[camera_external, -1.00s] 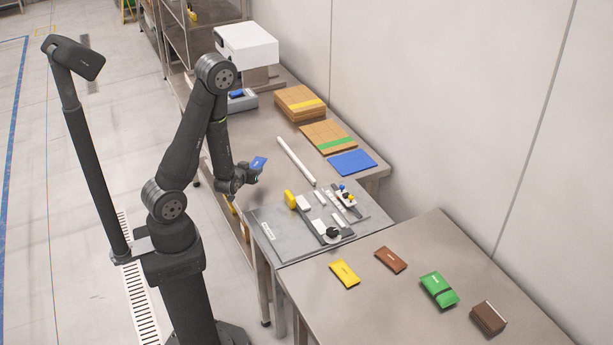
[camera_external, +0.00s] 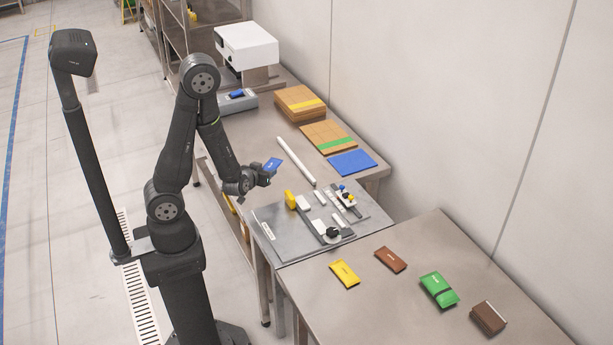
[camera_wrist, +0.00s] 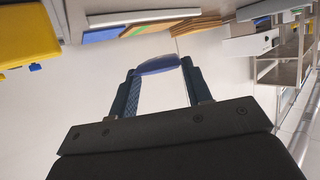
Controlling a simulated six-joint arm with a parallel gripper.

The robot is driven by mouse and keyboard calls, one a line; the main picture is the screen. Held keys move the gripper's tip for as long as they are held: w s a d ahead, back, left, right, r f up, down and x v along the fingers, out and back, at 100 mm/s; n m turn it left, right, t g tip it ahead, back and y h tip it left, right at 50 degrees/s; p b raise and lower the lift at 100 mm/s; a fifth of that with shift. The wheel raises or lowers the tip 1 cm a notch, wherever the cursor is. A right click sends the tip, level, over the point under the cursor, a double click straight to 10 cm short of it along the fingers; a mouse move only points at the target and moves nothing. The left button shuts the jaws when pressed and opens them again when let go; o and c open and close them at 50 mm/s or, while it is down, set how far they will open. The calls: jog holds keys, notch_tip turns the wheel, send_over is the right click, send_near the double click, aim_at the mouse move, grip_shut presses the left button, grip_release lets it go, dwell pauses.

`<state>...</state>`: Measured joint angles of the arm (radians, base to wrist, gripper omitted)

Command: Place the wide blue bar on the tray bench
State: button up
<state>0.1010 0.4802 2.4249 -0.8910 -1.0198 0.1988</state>
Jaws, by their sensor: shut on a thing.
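The wide blue bar (camera_external: 272,165) is a flat blue packet with small light print, held up in the air. My gripper (camera_external: 262,175) is shut on it, above the near-left edge of the back bench. In the wrist view the blue bar (camera_wrist: 158,64) shows edge-on between the two fingers of my gripper (camera_wrist: 160,85). The front bench (camera_external: 330,308) carries a yellow bar (camera_external: 345,274), a reddish-brown bar (camera_external: 391,260), a green bar (camera_external: 438,289) and a dark brown bar (camera_external: 488,318), spaced apart. No tray is clearly recognisable on it.
A grey fixture plate (camera_external: 268,232) with a yellow block (camera_external: 290,199) and small parts lies beside my gripper. A white tube (camera_external: 296,161), a blue sheet (camera_external: 352,163), cardboard stacks (camera_external: 300,102) and a white machine (camera_external: 247,47) stand further back. The front bench's near-left part is bare.

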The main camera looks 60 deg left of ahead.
jog(key=w+d+m+t+h, duration=0.1)
jog(key=w+d+m+h, duration=0.1)
jog(key=w+d, duration=0.1)
jog(key=w+d+f+m+t+h, duration=0.1)
jog(key=w+d+m+h, duration=0.2)
jog(key=w, duration=0.2)
jog(key=w+d+m+t+h, duration=0.1)
jog(key=w+d+m+h, duration=0.1)
jog(key=w, duration=0.3)
jog(key=shift+d+f+h, duration=0.15)
jog(key=shift+d+h, duration=0.25)
jog(key=shift+d, duration=0.2)
jog(key=shift+w+d+m+h, duration=0.3)
jog(key=shift+w+m+h, duration=0.1)
jog(key=shift+m, duration=0.1)
